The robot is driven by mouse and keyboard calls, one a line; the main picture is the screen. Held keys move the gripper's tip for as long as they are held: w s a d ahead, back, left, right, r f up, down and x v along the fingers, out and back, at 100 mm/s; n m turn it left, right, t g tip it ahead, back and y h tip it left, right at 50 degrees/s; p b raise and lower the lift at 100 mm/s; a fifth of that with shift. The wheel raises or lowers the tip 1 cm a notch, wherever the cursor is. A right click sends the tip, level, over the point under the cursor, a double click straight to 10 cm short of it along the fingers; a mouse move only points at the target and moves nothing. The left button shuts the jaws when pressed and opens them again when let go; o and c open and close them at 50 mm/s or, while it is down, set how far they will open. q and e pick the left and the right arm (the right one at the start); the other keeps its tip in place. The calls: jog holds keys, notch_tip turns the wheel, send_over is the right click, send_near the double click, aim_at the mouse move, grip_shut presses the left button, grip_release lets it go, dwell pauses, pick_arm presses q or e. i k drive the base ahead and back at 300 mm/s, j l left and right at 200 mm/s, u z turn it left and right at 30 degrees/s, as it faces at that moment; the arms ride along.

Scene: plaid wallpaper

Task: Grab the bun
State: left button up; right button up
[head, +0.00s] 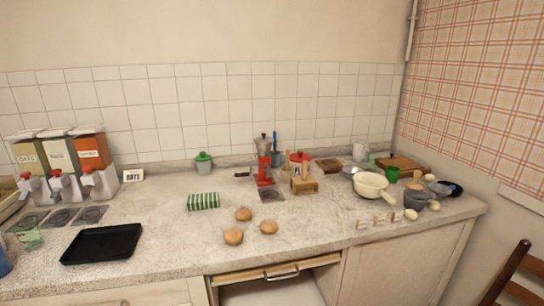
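Three round brown buns lie close together on the counter in the middle of the head view. One bun (243,214) is at the back, one bun (233,236) is at the front left, and one bun (268,227) is at the right. They rest on the bare stone-like counter (180,245), near its front edge. Nothing covers them. Neither of my grippers shows in this view.
A black tray (101,244) lies left of the buns. A green-striped cloth or box (203,201) and a red machine (265,172) stand behind them. A cream pan (369,186) and several bowls crowd the right. Below, a drawer (282,273) appears partly open.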

aim_at(267, 227)
jog(key=i+l, duration=0.15)
jog(key=i, duration=0.3)
jog(key=i+l+z, duration=0.1)
jog(key=i, duration=0.35)
